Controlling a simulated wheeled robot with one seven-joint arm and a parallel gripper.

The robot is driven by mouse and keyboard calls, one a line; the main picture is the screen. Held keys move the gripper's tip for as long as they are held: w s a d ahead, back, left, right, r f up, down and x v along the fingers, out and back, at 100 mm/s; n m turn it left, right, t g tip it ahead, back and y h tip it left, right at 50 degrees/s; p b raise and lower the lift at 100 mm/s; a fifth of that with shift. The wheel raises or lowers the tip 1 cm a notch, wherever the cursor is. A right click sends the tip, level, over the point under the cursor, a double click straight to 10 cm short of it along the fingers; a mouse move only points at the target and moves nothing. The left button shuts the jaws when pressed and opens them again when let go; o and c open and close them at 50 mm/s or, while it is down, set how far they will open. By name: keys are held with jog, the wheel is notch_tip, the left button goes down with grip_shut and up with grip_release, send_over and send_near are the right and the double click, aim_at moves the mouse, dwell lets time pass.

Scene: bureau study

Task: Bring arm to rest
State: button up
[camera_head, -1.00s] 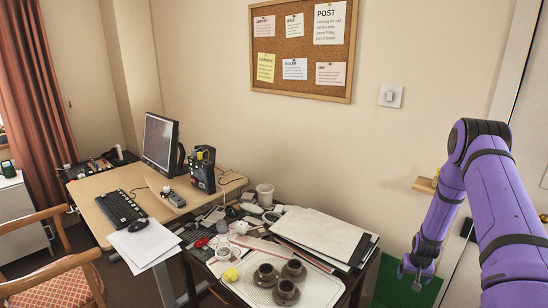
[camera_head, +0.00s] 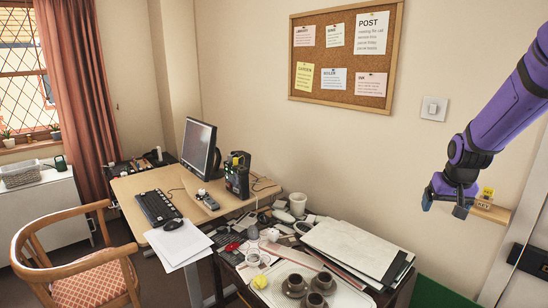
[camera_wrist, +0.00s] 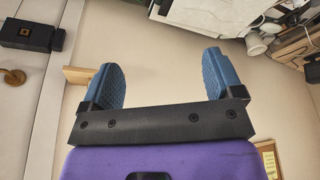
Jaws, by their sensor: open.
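My purple arm reaches in from the right edge in the head view. My gripper (camera_head: 447,196) is at its lower end, in front of the wall and to the right of the paper-laden side table. It is open and empty. In the wrist view its two blue fingers (camera_wrist: 163,82) stand wide apart with only bare wall between them. The gripper appears close to a small wooden wall shelf (camera_head: 492,212) in the head view; I cannot tell the gap between them.
A cluttered side table holds a tray (camera_head: 333,298) with brown cups and a stack of papers (camera_head: 352,248). A desk (camera_head: 148,185) with a monitor (camera_head: 199,147) stands to its left, and a chair (camera_head: 78,258) in front. A corkboard (camera_head: 345,88) hangs above.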

jog(key=s+a+r+n+t, duration=0.1)
jog(key=s+a+r, duration=0.4)
jog(key=s+r, duration=0.2)
jog(key=s+a+r+n, duration=0.1)
jog(key=s+a+r, duration=0.4)
jog(key=s+r, duration=0.2)
jog(key=s+a+r, duration=0.1)
jog(key=s+a, duration=0.1)
jog(key=s, duration=0.6)
jog(key=s+a+r+n+y, duration=0.1)
jog(key=s+a, duration=0.1)
jog(key=s, duration=0.6)
jog(key=shift+s+a+r+t, duration=0.15)
jog(key=shift+s+a+t, duration=0.05)
jog(key=shift+a+t, duration=0.2)
